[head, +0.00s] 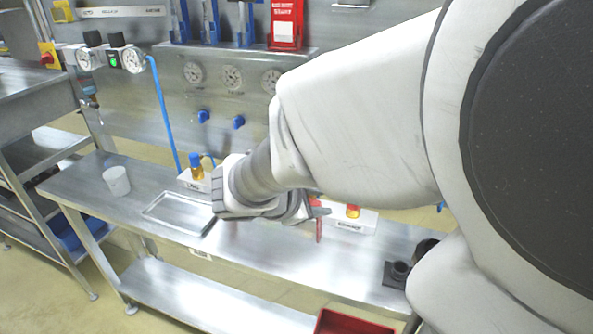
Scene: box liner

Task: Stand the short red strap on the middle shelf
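My gripper (318,211) is above the right half of the steel bench top, seen side-on past my arm. A thin, short red strap (319,231) shows at its fingertips, upright, with a little red above the fingers and more below. The fingers look shut on it, though my arm and wrist hide part of the grip. I cannot tell whether the strap's lower end touches the bench. The bench top (262,245) is the middle level, between a narrow upper ledge (160,58) on the back panel and a low shelf (200,295).
On the bench stand a white cup (117,181), a shallow metal tray (180,212), a white block with a blue-capped amber vial (196,165), another white block (352,222) and a dark fitting (397,274). A red bin (345,323) is below in front. My arm hides the right side.

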